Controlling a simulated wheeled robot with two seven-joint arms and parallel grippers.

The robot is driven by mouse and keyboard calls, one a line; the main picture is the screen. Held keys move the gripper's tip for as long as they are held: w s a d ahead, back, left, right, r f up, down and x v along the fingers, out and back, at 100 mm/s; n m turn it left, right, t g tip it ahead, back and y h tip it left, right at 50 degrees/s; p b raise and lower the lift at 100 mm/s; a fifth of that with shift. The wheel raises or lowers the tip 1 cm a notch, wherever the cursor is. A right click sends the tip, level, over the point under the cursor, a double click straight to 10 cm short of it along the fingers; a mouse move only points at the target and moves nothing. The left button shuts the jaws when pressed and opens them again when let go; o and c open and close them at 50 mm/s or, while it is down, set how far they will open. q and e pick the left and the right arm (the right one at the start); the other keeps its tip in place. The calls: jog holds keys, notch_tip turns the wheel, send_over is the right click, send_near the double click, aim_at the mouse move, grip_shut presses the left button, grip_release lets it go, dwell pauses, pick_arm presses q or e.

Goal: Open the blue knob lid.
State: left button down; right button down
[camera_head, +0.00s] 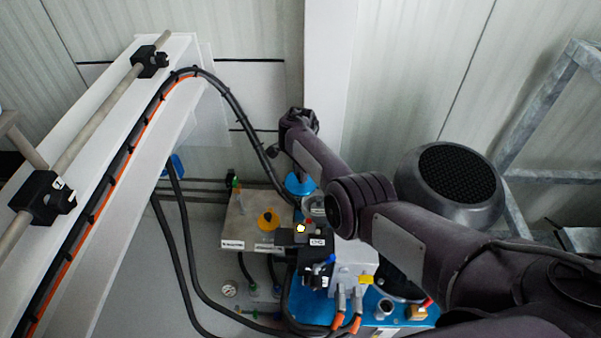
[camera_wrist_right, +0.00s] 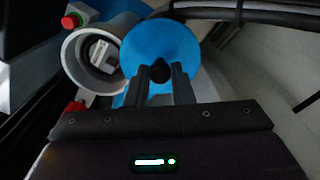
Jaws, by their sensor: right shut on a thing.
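The blue knob lid is a round blue disc (camera_wrist_right: 155,45) with a small black knob (camera_wrist_right: 160,70) at its centre in the right wrist view. My right gripper (camera_wrist_right: 161,78) is shut on the black knob, with a dark finger on each side of it. In the head view a blue round part (camera_head: 299,184), which looks like the same lid, shows below my right wrist. My right arm comes in from the right and hides some of the area around it. My left gripper is not in view.
A grey cylindrical opening (camera_wrist_right: 100,58) sits left of the lid in the wrist view. A red button (camera_wrist_right: 70,21) is beyond it.

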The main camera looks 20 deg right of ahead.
jog(key=c, duration=1.3)
grip_release()
jog(key=shift+o, duration=0.2)
notch_tip(320, 180, up, 6)
jog(key=p, duration=0.2)
jog(key=shift+r+p, duration=0.2)
jog(key=shift+p, duration=0.2)
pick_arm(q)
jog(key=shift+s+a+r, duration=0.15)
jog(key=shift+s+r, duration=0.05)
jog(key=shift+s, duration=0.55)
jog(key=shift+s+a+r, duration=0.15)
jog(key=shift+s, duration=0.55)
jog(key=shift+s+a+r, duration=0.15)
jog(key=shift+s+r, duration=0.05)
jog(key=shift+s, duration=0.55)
pick_arm(e)
jog(key=shift+r, duration=0.65)
